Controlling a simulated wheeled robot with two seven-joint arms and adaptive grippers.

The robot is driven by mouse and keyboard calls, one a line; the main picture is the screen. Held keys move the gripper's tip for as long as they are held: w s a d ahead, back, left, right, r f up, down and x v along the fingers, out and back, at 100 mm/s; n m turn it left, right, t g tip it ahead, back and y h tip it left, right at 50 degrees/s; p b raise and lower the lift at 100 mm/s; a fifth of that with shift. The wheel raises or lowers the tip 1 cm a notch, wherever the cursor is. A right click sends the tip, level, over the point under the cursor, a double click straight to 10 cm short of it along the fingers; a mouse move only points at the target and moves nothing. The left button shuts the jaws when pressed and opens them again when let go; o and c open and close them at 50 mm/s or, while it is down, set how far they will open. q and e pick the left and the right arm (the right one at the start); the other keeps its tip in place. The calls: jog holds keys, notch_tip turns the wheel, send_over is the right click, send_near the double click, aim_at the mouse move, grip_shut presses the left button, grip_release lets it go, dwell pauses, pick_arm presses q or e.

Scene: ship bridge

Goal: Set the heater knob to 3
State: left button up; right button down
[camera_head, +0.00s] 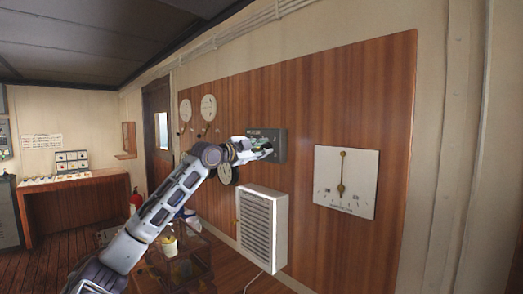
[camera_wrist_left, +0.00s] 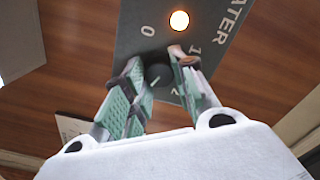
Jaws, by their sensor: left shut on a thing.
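The heater control box (camera_head: 281,143) is a grey-green box on the wood panel in the head view. In the wrist view its dark face (camera_wrist_left: 198,15) shows the letters "ATER", a glowing orange lamp (camera_wrist_left: 179,20) and the marks 0, 1 and 2. The dark round heater knob (camera_wrist_left: 158,74) sits between the green-padded fingers of my left gripper (camera_wrist_left: 157,70), which is shut on it. A short pale line shows on the knob; which mark it points to is unclear. No 3 is visible. In the head view my left gripper (camera_head: 262,150) reaches the box front and hides the knob.
A white louvred heater (camera_head: 263,230) hangs below the box. A white dial plate with a brass pointer (camera_head: 346,182) is to the right. Round gauges (camera_head: 208,107) are to the left. A low rack (camera_head: 190,262) stands beneath my arm.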

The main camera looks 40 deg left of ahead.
aim_at(265, 148)
pick_arm(q)
jog(key=shift+f+m, duration=0.15)
jog(key=shift+m, duration=0.35)
jog(key=o, duration=1)
jog(key=shift+o, duration=0.2)
jog(key=shift+s, duration=0.25)
jog(key=shift+s+a, duration=0.1)
jog(key=shift+s, duration=1.9)
jog(key=s, duration=0.7)
jog(key=shift+s+a, duration=0.2)
jog(key=shift+a, duration=0.2)
